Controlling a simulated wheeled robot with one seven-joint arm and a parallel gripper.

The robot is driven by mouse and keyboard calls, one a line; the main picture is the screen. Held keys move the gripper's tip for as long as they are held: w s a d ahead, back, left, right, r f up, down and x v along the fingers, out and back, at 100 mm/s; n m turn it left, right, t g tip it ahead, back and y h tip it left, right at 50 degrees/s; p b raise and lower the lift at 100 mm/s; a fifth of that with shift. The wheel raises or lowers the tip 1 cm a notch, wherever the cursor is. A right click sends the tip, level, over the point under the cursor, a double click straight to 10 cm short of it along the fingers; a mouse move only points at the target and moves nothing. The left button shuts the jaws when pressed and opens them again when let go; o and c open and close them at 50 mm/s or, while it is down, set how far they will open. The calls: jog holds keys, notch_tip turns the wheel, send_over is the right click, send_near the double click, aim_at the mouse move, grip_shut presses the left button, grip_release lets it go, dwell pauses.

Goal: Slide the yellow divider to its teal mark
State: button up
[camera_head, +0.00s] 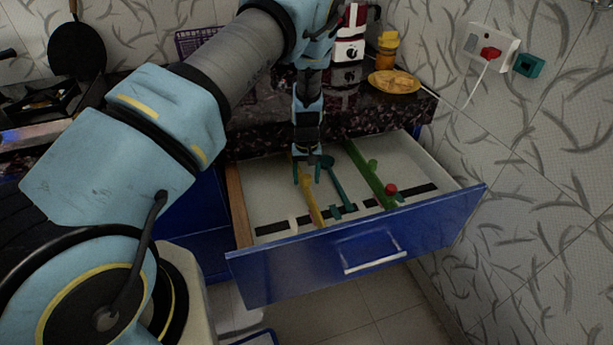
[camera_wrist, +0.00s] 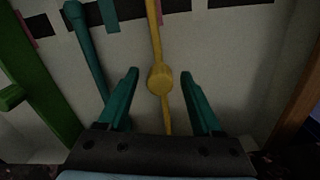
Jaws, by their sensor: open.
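The yellow divider (camera_head: 313,206) stands in the open drawer, left of its middle, running front to back. It also shows in the wrist view (camera_wrist: 154,35), with its round yellow knob (camera_wrist: 160,79) between my fingers. My gripper (camera_head: 307,174) is open, its teal fingers pointing down into the drawer. In the wrist view my gripper (camera_wrist: 160,75) has a gap on both sides of the knob. A small teal mark (camera_head: 335,213) lies at the dark strip, right of the divider; the wrist view shows it left of the divider (camera_wrist: 109,14).
A teal long-handled utensil (camera_head: 338,186) lies just right of the yellow divider. Further right are a green divider (camera_head: 368,173) and a red ball (camera_head: 391,189). The blue-fronted drawer (camera_head: 300,265) has a pale floor. A dark stone counter (camera_head: 250,135) edges it behind.

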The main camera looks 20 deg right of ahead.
grip_shut()
dwell(0.4)
dwell(0.9)
